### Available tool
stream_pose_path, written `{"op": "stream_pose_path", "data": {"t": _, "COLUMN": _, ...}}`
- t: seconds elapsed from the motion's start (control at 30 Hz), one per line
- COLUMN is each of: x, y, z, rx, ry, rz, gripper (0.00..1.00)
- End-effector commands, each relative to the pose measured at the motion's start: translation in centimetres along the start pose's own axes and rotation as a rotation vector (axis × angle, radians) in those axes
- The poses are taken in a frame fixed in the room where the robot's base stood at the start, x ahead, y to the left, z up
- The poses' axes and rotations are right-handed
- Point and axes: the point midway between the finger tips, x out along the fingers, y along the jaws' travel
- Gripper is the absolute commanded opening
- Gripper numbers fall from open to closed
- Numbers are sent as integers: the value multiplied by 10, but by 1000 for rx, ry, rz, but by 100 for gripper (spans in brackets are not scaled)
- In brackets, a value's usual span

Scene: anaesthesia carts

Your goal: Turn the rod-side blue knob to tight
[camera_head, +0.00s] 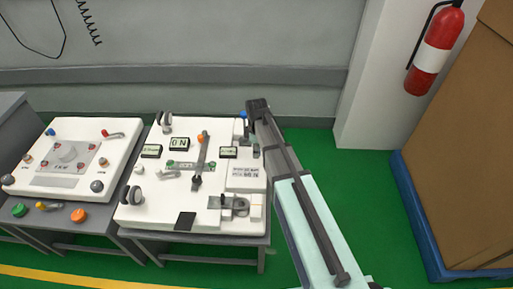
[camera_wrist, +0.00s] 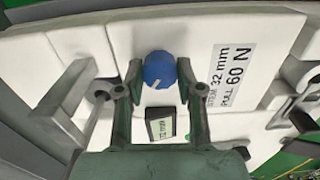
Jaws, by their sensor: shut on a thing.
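The blue knob (camera_wrist: 158,70) sits between the two fingers of my gripper (camera_wrist: 160,78) in the wrist view, and the gripper is shut on it. A pale pointer line on the knob points toward the lower left of that view. In the head view, a bit of the blue knob (camera_head: 243,114) shows at the back right of the white panel (camera_head: 215,218), beside the end of my arm. The fingertips are hidden or too small to tell there. A small display (camera_wrist: 161,125) lies just below the knob in the wrist view; its text is unreadable.
A label reading 32 mm and 60 N (camera_wrist: 232,68) is right of the knob. The panel also carries a dark lever (camera_head: 201,160), an orange knob (camera_head: 203,138) and a metal latch (camera_head: 235,206). A second white panel (camera_head: 85,140) stands left.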

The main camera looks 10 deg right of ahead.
Motion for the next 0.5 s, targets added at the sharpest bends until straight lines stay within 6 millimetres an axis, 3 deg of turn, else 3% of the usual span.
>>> {"op": "stream_pose_path", "data": {"t": 0.5, "x": 0, "y": -1, "z": 0, "rx": 490, "ry": 0, "rz": -2, "gripper": 2}}
